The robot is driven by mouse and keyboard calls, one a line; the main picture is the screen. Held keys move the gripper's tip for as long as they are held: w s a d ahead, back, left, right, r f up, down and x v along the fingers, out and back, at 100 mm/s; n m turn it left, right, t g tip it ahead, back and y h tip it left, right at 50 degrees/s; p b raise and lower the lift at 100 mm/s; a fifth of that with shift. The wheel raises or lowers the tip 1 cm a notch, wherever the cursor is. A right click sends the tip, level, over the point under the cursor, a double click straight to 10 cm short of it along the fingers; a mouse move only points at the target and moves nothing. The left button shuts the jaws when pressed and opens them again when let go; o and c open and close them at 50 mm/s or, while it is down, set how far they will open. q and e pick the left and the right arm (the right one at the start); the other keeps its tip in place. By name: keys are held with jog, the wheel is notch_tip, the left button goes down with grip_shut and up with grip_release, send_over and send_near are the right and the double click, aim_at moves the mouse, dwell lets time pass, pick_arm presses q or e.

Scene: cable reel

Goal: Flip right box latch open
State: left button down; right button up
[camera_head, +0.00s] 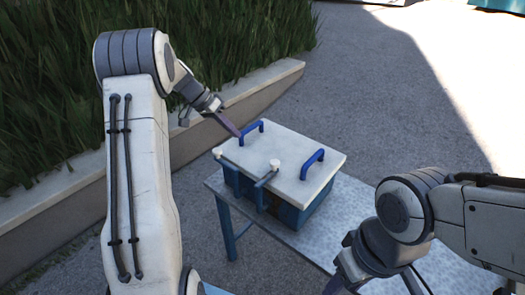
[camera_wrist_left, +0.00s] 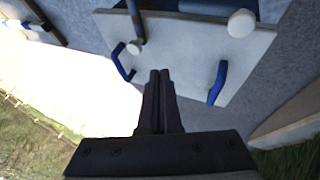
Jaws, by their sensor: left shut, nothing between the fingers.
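The blue box (camera_head: 290,215) has a closed white lid (camera_head: 310,165) with two blue handles. The right box latch (camera_head: 265,180) is a lever with a pale knob, lying across the lid's front edge. It also shows at the upper left of the left wrist view (camera_wrist_left: 135,32). The left latch (camera_head: 218,154) has a white knob at the lid's left corner. My left gripper (camera_head: 238,133) is shut and empty, near the left handle (camera_head: 252,131) and away from the right latch. My right gripper (camera_head: 375,285) is at the bottom edge, partly cut off.
The box stands on a table (camera_head: 345,215) with a speckled top and blue legs. The right handle (camera_head: 312,164) rises from the lid. A low concrete kerb (camera_head: 260,85) borders grass behind my left arm. The tabletop right of the box is clear.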

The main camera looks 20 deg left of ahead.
aim_at(267, 175)
dwell(0.3)
pick_arm(q)
jog(key=p+x, duration=0.3)
jog(key=x, duration=0.7)
jog(key=shift+d, duration=0.1)
jog(key=shift+s+d+p, duration=0.25)
jog(key=shift+d+p, duration=0.6)
jog(key=shift+d, duration=0.35)
jog(key=shift+s+d+f, duration=0.1)
jog(key=shift+d+f, duration=0.2)
jog(key=shift+d, duration=0.3)
